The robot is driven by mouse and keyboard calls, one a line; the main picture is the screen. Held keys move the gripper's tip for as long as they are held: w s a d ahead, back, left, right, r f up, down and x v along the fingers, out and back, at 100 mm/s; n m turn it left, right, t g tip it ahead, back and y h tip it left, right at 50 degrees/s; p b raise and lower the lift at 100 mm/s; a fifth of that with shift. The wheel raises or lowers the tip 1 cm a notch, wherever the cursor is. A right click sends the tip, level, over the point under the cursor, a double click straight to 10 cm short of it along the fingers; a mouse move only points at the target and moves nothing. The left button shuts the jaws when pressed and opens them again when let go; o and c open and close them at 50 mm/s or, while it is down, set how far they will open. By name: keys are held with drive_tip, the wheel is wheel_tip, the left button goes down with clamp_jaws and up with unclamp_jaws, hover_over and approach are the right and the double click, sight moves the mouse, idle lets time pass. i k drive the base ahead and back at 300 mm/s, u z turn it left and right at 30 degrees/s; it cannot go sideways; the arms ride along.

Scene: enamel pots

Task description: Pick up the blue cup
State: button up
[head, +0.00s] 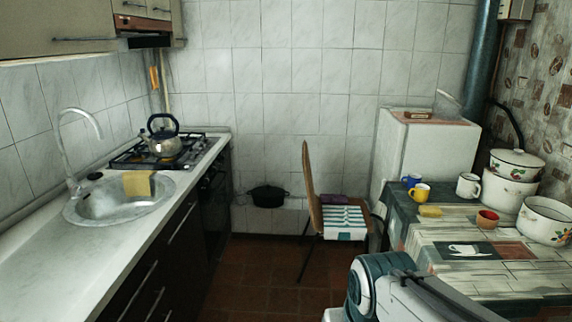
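The blue cup (411,180) stands upright on the cloth-covered table (480,285), near its far left corner. A yellow cup (421,194) stands just in front of it and slightly to its right, close to it in the picture. My arm shows at the lower right in the head view, over the near part of the table. My gripper is not in the frame, so its state does not show.
A white mug (468,186), a red cup (488,219), a yellow sponge (430,211) and white enamel pots (508,190) share the table. A chair (309,190) stands left of it. Tiled floor (262,275) lies open between counter and table.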

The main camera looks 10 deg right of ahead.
sight(414, 179)
drive_tip(key=z, duration=0.1)
drive_tip(key=i, duration=1.6)
drive_tip(key=z, duration=0.9)
drive_tip(key=i, duration=1.9)
drive_tip(key=z, duration=0.5)
